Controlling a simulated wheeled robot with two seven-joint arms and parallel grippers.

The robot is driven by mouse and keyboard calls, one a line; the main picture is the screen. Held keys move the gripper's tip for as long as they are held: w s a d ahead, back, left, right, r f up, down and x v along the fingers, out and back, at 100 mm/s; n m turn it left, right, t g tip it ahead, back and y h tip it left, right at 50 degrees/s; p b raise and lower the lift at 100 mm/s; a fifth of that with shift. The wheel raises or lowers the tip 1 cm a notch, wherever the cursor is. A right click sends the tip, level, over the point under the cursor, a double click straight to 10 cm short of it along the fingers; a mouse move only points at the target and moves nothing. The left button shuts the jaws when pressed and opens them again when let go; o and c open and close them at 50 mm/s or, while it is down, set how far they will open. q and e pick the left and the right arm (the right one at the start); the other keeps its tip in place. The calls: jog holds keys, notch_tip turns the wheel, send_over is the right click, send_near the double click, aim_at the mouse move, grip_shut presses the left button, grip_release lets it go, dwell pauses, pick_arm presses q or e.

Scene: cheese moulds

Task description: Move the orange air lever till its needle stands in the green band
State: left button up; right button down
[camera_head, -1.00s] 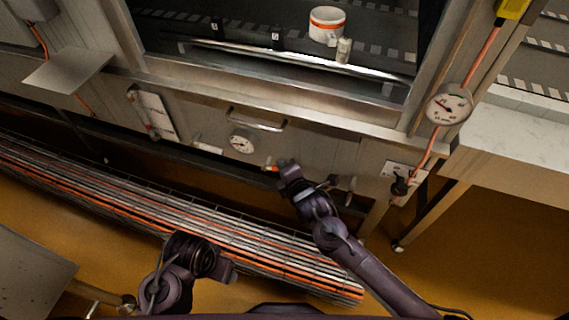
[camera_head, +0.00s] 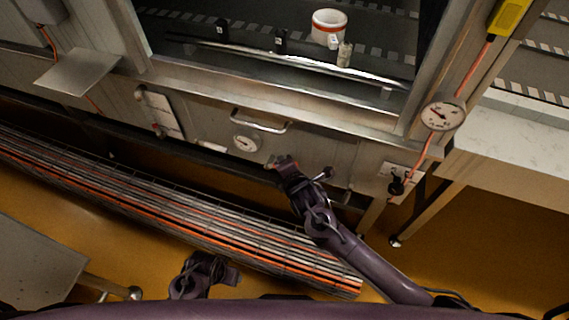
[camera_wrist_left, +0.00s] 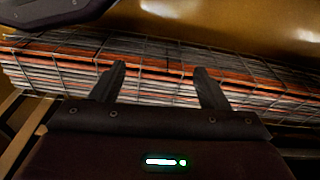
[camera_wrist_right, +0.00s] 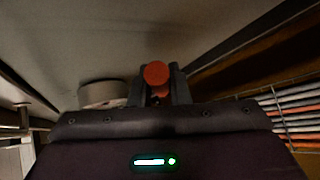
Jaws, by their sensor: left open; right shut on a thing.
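The orange lever (camera_wrist_right: 156,73) shows its round end between the fingers of my right gripper (camera_wrist_right: 160,92) in the right wrist view. That gripper is shut on it. In the head view my right gripper (camera_head: 281,163) is at the front panel, just right of and below a small round dial (camera_head: 245,144). The dial has a dark needle; its exact reading and any green band are too small to tell. The dial's side (camera_wrist_right: 103,94) seems to show left of the lever. My left gripper (camera_wrist_left: 162,82) is open and empty, over the floor grating; in the head view it is low (camera_head: 222,274).
A second gauge (camera_head: 443,114) hangs on the right post with an orange hose. A bar handle (camera_head: 260,121) is above the small dial. A white tub (camera_head: 328,26) stands inside the machine. A striped grating (camera_head: 180,212) runs along the floor.

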jog(key=c, duration=1.4)
grip_release()
jog(key=shift+o, duration=0.2)
jog(key=shift+s+r, duration=0.1)
jog(key=shift+s, duration=0.05)
pick_arm(q)
jog(key=f, duration=0.1)
jog(key=s+a+f+p, duration=0.1)
jog(key=f, duration=0.1)
jog(key=s+f+p, duration=0.1)
jog(key=f, duration=0.1)
jog(key=shift+a, duration=0.25)
pick_arm(e)
jog(key=v, duration=0.7)
jog(key=shift+s+d+r, duration=0.1)
jog(key=shift+s+d, duration=0.05)
jog(key=shift+s, duration=0.05)
